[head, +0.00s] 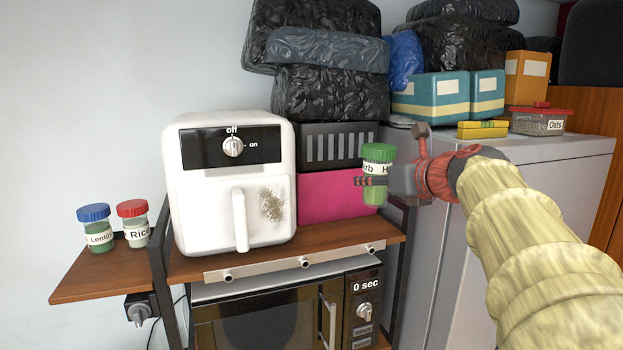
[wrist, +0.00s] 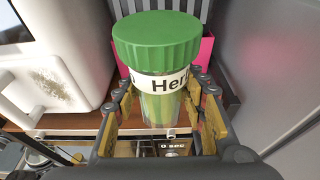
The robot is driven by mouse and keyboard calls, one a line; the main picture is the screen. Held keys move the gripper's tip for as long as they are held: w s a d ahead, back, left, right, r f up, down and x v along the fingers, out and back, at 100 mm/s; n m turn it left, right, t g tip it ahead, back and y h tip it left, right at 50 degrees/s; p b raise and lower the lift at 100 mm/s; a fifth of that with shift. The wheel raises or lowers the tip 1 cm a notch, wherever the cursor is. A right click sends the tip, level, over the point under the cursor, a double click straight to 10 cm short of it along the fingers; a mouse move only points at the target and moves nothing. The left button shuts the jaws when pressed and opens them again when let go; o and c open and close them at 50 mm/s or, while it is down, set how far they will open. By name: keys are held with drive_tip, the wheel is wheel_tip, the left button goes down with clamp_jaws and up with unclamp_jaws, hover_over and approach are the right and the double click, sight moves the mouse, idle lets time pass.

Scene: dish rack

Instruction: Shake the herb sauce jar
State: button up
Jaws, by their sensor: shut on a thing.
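The herb sauce jar (head: 376,168) has a green lid, a white label with part of "Herb" readable, and green contents. It is upright in the head view, in the air in front of the pink box. My gripper (head: 372,181) is shut around the jar's body from the right. In the wrist view the jar (wrist: 158,75) stands between the two fingers (wrist: 160,115), with its lid above them. The fingers hide parts of the jar's sides.
A white air fryer (head: 215,190) stands left on a wooden shelf, above a microwave (head: 270,320). Lentils (head: 96,230) and rice (head: 134,224) jars sit on the left side shelf. A pink box (head: 325,205) is behind the jar. A grey cabinet (head: 520,190) is at right.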

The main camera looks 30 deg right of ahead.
sight(384, 156)
drive_tip(key=shift+r, duration=0.15)
clamp_jaws()
wheel_tip(384, 156, up, 5)
drive_tip(key=p, duration=0.5)
idle(0.4)
